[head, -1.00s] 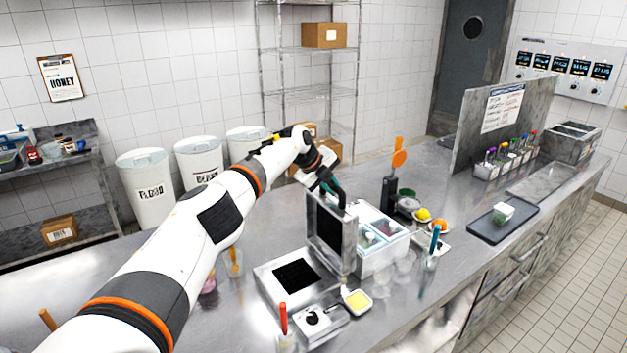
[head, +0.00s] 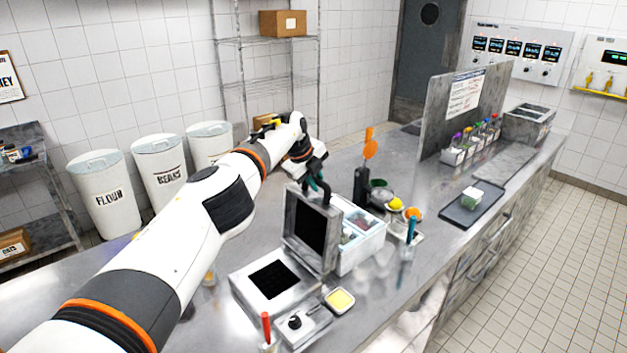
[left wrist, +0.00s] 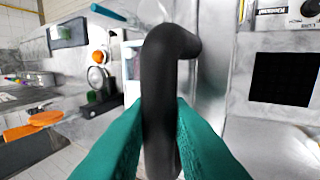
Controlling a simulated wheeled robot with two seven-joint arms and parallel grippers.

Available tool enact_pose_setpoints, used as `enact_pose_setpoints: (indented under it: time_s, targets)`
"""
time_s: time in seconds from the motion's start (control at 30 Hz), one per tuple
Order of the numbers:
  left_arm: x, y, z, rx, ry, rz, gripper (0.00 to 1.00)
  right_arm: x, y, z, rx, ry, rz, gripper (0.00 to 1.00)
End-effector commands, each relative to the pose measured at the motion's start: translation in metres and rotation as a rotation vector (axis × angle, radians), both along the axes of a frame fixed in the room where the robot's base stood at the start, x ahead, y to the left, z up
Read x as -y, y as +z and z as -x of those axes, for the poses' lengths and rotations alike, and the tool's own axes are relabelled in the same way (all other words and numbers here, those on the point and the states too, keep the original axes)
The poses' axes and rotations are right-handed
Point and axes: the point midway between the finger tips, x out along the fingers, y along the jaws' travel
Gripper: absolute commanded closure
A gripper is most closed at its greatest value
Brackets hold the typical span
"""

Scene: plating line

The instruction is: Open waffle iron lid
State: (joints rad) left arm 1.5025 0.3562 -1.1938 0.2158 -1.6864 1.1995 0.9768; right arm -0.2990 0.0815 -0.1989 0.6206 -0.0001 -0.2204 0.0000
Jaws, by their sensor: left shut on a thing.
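The waffle iron (head: 241,283) stands on the steel counter with its dark square plate showing. Its lid (head: 331,246) stands raised, tilted a little back past upright, with its dark inner plate facing the front left. My left gripper (head: 315,184) is at the top edge of the lid. In the left wrist view its teal fingers (left wrist: 160,125) are shut on the black lid handle (left wrist: 160,85). The lower plate (left wrist: 284,79) shows at the right of that view. My right gripper is not in view.
A white bin of ingredients (head: 372,244) stands close behind the lid. A dish of yellow stuff (head: 340,300) and a small knobbed box (head: 296,324) are at the iron's front. A black holder with orange utensils (head: 361,185) stands farther back.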

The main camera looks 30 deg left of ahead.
Motion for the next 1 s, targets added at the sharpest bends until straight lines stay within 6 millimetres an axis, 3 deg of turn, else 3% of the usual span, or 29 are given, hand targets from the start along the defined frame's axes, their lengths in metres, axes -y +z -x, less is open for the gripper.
enact_pose_setpoints:
  time_s: [0.23, 0.27, 0.37, 0.77, 1.0]
  targets:
    - [0.0, -0.007, 0.003, -0.014, -0.004, -0.003, 1.0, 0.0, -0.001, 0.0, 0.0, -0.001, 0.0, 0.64]
    - [0.0, -0.007, 0.003, -0.014, -0.004, -0.003, 0.8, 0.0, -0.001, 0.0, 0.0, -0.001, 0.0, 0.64]
    - [0.0, -0.006, 0.002, -0.013, -0.004, -0.003, 0.64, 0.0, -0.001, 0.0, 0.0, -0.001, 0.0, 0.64]
    - [-0.001, 0.001, 0.001, -0.004, -0.002, 0.0, 0.63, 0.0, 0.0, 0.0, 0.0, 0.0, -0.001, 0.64]
    - [-0.005, 0.018, 0.008, -0.002, -0.003, -0.001, 0.63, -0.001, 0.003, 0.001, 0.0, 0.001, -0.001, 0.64]
